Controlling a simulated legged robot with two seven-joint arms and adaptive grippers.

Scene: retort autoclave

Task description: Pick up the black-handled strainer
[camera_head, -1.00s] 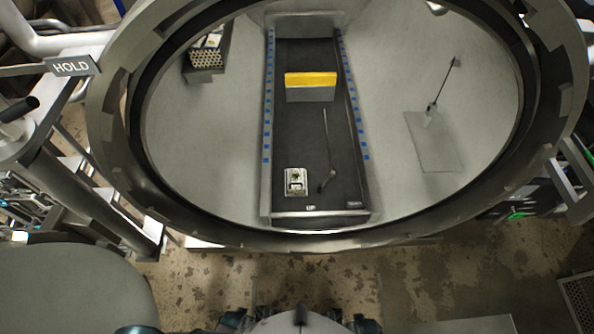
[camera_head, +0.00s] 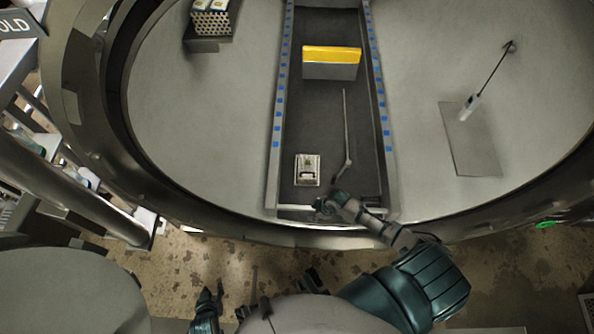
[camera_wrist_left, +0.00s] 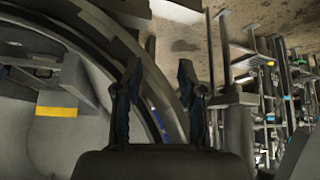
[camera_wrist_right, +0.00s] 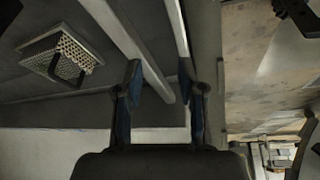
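A small perforated metal strainer with a black handle (camera_head: 307,169) lies on the dark floor of the long tray, at its near end left of centre. It also shows at the upper left of the right wrist view (camera_wrist_right: 62,55), its black handle standing up from the mesh. My right gripper (camera_head: 326,204) is over the tray's near edge, just below and right of the strainer and apart from it. Its fingers are open and empty in the right wrist view (camera_wrist_right: 160,75). My left gripper (camera_head: 212,294) is low outside the chamber, open and empty in the left wrist view (camera_wrist_left: 160,75).
The tray (camera_head: 283,110) has raised side rails with blue marks. A thin rod (camera_head: 346,125) lies right of the strainer, and a yellow-topped block (camera_head: 331,62) stands farther back. The round chamber rim (camera_head: 220,226) curves in front. A perforated rack (camera_head: 210,22) is at upper left.

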